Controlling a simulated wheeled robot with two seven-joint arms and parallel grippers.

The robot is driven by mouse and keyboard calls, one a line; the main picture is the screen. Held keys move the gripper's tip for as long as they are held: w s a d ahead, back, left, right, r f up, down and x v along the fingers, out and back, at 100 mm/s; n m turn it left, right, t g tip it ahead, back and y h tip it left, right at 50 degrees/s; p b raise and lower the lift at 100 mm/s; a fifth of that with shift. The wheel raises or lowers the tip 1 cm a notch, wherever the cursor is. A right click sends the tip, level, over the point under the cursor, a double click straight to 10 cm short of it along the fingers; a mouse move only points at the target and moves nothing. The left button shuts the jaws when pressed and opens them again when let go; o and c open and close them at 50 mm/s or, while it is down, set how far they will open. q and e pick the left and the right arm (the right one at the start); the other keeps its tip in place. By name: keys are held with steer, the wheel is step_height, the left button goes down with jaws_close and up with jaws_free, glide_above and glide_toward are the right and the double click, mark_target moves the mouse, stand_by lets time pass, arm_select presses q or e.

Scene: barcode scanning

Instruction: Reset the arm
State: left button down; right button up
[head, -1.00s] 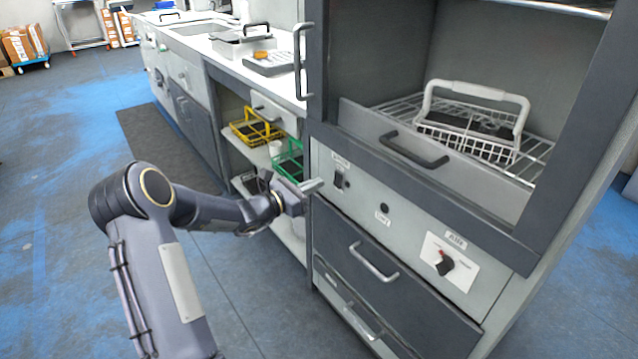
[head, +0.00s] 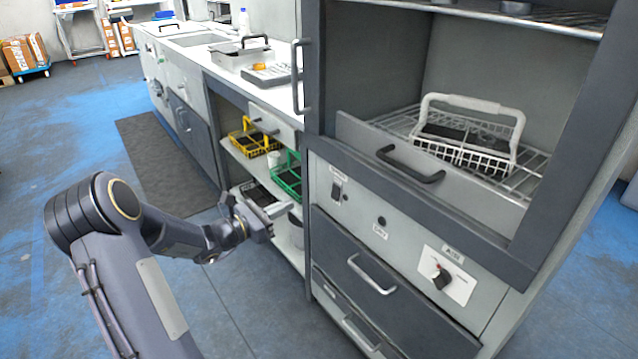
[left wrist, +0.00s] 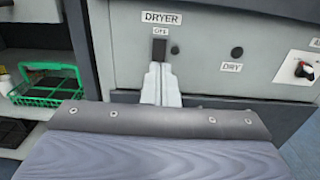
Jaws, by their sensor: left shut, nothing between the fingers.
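My left arm comes in from the left in the head view. Its gripper (head: 279,209) is shut and empty, in front of the open shelves and left of the dryer cabinet. In the left wrist view the shut fingers (left wrist: 161,83) point at the dryer's front panel, overlapping the area just below the black switch (left wrist: 159,50) marked OFF. The same switch (head: 336,191) shows in the head view, with a clear gap between it and the gripper. My right gripper is not in view.
The dryer cabinet holds a white wire basket (head: 468,135) on its rack and has a red-and-black knob (head: 441,278). A yellow basket (head: 254,138) and a green basket (head: 288,178) stand on the shelves. The blue floor (head: 60,130) at left is open.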

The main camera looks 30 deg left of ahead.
arm_select(q)
steer(key=s+d+r+m+g+h, duration=0.1)
steer(key=s+d+r+m+g, duration=0.15)
steer(key=d+m, duration=0.3)
steer(key=s+d+r+m+g+h, duration=0.2)
steer(key=s+d+m+g, duration=0.15)
steer(key=d, duration=0.35)
steer(key=s+d+r+m+g+h, duration=0.1)
steer(key=s+d+r+m+g, duration=0.1)
steer(key=s+d+m, duration=0.3)
steer(key=s+d+f+m+g+y, duration=0.15)
steer(key=s+m+y, duration=0.25)
steer(key=s+m, duration=0.45)
steer(key=s+d+f+m+g+y, duration=0.1)
steer(key=s+d+f+m+y, duration=0.15)
steer(key=s+m, duration=0.65)
step_height(320, 180, up, 21)
steer(key=n+p, duration=0.1)
steer(key=p, duration=1.9)
steer(key=shift+s+a+f+n+y, duration=0.15)
steer(key=shift+s+n+y, duration=0.05)
steer(key=shift+n+y, duration=0.15)
steer(key=shift+g, duration=0.25)
